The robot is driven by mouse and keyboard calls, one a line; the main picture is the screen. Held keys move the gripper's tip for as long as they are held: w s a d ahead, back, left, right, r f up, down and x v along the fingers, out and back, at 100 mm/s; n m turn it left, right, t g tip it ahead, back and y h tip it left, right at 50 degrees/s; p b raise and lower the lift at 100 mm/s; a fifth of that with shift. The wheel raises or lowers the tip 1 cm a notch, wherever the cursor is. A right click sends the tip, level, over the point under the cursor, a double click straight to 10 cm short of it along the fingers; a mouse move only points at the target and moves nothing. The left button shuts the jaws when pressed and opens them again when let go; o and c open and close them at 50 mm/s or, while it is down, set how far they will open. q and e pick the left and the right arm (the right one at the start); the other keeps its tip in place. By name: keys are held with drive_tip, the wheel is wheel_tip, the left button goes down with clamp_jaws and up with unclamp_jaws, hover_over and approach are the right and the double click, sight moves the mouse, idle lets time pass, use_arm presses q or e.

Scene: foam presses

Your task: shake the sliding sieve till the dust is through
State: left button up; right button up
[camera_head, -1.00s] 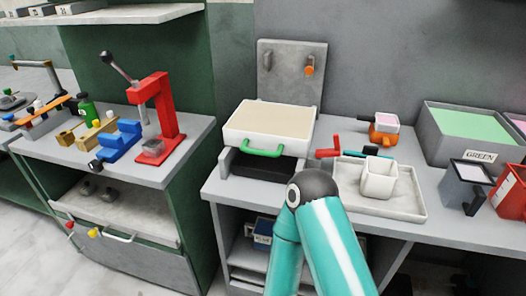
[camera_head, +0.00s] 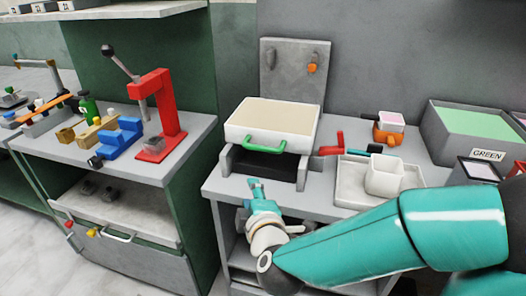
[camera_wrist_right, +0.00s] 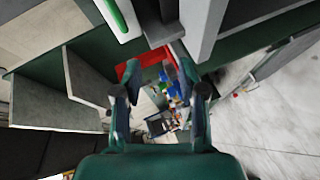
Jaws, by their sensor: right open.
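The sliding sieve (camera_head: 272,120) is a cream box with a pale tan top surface and a green handle (camera_head: 264,146) on its front. It sits on a grey frame (camera_head: 228,160) with a dark opening beneath. My right gripper (camera_head: 257,184) is just below and in front of the handle, apart from it, open and empty. In the right wrist view its two fingers (camera_wrist_right: 157,85) stand apart with nothing between them. The green handle also shows there at the upper left (camera_wrist_right: 113,14). My left gripper is in neither view.
A white tray (camera_head: 347,199) with a white cup (camera_head: 384,177) stands right of the sieve, near a red crank (camera_head: 339,143). A grey bin marked GREEN (camera_head: 486,155) is further right. A red press (camera_head: 166,110) stands on the left bench. My right arm covers the lower right.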

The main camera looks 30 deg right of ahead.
sight(261, 150)
wheel_tip(261, 150, up, 5)
drive_tip(key=s+d+n+h, duration=0.1)
drive_tip(key=s+d+h, duration=0.1)
drive_tip(key=s+d, duration=0.1)
drive_tip(key=p+x, duration=0.4)
drive_tip(key=x, duration=1.3)
drive_tip(key=shift+w+a, duration=0.1)
drive_tip(key=shift+a, duration=0.05)
clamp_jaws()
